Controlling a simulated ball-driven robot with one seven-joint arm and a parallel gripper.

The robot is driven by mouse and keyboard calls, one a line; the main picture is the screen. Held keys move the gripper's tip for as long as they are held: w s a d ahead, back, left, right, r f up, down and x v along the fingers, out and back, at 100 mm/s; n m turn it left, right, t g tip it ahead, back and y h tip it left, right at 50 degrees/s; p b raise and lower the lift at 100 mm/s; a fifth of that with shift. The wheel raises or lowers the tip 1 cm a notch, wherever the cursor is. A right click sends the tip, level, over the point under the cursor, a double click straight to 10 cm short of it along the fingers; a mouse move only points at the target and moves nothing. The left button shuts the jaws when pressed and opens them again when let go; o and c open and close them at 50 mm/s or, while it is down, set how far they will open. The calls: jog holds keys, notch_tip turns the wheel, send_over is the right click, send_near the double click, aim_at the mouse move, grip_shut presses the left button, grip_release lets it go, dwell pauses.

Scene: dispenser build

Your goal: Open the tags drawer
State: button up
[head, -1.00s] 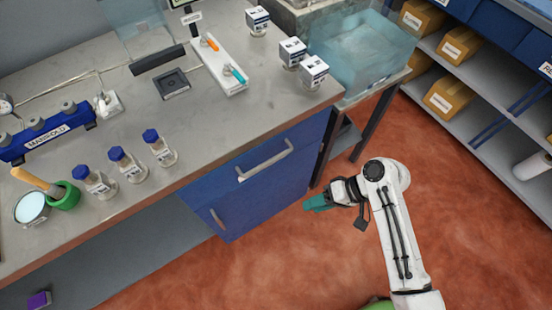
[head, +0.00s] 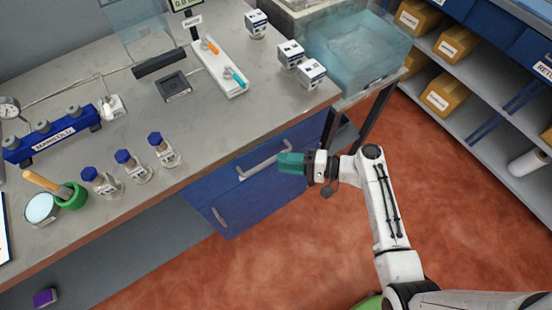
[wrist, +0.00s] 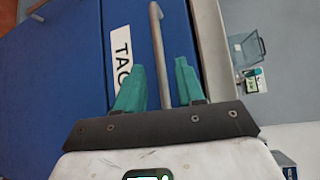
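The tags drawer (head: 230,182) is the blue upper front of the cabinet under the bench, and it looks closed. Its pale bar handle (head: 257,164) runs along the front. In the wrist view the drawer handle (wrist: 156,40) passes between my teal fingers, beside a white label (wrist: 121,50) of which "TAG" is readable. My gripper (head: 284,162) is at the right end of the handle in the head view. In the wrist view my gripper (wrist: 160,66) is open, with a gap on each side of the bar. Whether a finger touches the bar cannot be told.
A lower blue door (head: 238,215) with its own handle is below the drawer. The bench top (head: 215,130) above holds several bottles and boxes. A side table with a clear bin (head: 358,50) stands to the right. The red floor (head: 300,245) in front is open.

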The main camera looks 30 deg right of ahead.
jog(key=shift+x, duration=1.7)
jog(key=shift+c, duration=0.5)
grip_shut()
